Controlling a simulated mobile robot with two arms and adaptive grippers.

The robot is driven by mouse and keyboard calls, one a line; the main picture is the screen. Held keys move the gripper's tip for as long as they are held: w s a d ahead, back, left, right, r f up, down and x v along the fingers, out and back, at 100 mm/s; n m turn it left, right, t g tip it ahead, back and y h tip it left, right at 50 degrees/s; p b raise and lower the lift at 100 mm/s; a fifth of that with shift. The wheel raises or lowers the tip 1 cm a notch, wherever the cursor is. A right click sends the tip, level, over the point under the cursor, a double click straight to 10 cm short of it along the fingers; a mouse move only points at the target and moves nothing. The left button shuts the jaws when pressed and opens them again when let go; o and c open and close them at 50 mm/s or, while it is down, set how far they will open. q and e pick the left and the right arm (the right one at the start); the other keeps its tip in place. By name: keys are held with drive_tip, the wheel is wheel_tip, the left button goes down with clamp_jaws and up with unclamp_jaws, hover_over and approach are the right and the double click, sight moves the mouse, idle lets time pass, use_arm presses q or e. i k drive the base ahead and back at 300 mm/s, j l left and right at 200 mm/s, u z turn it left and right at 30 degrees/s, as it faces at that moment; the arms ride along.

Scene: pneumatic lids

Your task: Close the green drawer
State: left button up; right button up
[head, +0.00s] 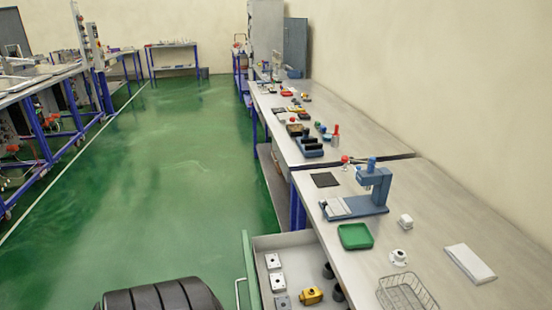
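The green drawer stands open under the near end of the workbench on the right, pulled out to the left over the floor. Its green front panel (250,272) faces left and carries a pale bar handle (238,292). Inside the drawer lie light square plates (273,261), a yellow part (311,296) and dark cylinders (337,292). The lower part of the drawer is cut off by the picture's bottom edge. Neither of my grippers shows in the head view.
On the workbench (430,230) above the drawer are a green tray (355,236), a blue press (370,190), a wire basket (405,293) and a white block (470,263). Blue-legged benches line the left side.

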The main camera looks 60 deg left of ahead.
sight(301, 255)
drive_tip(key=j+u, duration=0.1)
drive_tip(key=u, duration=0.35)
drive_tip(key=j+u, duration=0.15)
drive_tip(key=u, duration=0.3)
drive_tip(key=j+u, duration=0.1)
drive_tip(key=u, duration=0.4)
drive_tip(key=j+u, duration=0.15)
drive_tip(key=u, duration=0.3)
